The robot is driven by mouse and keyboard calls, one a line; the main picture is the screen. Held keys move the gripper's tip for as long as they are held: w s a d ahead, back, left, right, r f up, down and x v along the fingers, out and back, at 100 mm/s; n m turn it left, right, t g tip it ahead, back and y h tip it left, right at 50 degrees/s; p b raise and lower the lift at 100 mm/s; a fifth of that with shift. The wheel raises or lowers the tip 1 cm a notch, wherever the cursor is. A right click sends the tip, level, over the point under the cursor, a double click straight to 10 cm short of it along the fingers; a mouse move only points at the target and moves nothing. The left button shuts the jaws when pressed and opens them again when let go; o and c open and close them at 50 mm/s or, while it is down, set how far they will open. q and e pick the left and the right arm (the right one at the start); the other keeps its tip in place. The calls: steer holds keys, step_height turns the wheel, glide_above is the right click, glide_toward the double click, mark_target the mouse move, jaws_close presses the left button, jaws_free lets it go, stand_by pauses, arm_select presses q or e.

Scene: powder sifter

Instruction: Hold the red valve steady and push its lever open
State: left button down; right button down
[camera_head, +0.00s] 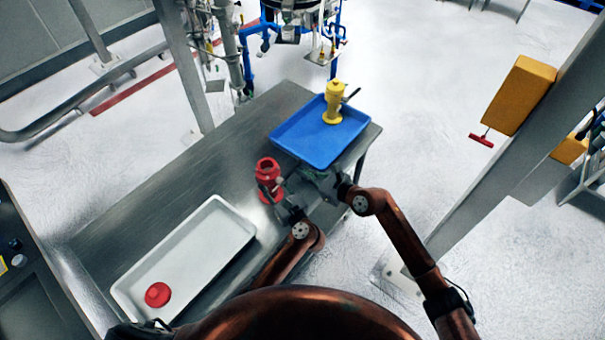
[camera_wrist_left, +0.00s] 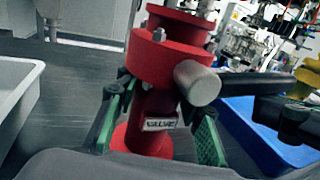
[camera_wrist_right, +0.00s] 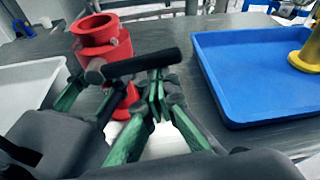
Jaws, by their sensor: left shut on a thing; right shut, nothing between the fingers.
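The red valve (camera_head: 267,172) stands upright on the metal table, with a "VALVE" label on its neck in the left wrist view (camera_wrist_left: 160,124). My left gripper (camera_wrist_left: 158,115) has its green-padded fingers on both sides of the neck, shut on it below the wide flange. The black lever (camera_wrist_right: 145,63) sticks out sideways from the valve's grey hub, toward my right gripper. My right gripper (camera_wrist_right: 156,88) is shut and empty, its fingertips close to the lever's outer part. I cannot tell whether they touch it. Both grippers are small and partly hidden in the head view.
A blue tray (camera_head: 288,132) with a yellow valve (camera_head: 332,108) lies at the table's far right end. A white tray (camera_head: 200,236) with a round red part (camera_head: 158,294) lies at the near left. Bare table (camera_head: 190,172) lies to the valve's left.

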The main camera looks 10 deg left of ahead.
step_height(320, 180, up, 2)
steer(key=shift+s+n+t, duration=0.1)
steer(key=shift+n+t, duration=0.3)
steer(key=shift+n, duration=0.6)
steer(key=shift+a+r, duration=0.15)
steer(key=shift+r, duration=0.15)
steer(key=shift+s+a+r, duration=0.15)
steer(key=shift+s+r, duration=0.1)
steer(key=shift+r, duration=0.35)
steer(key=shift+s+a+r, duration=0.1)
steer(key=shift+s+r, duration=0.15)
steer(key=shift+r, duration=0.3)
steer(key=shift+r, duration=0.8)
steer(key=shift+f+h, duration=0.1)
steer(key=shift+h, duration=0.2)
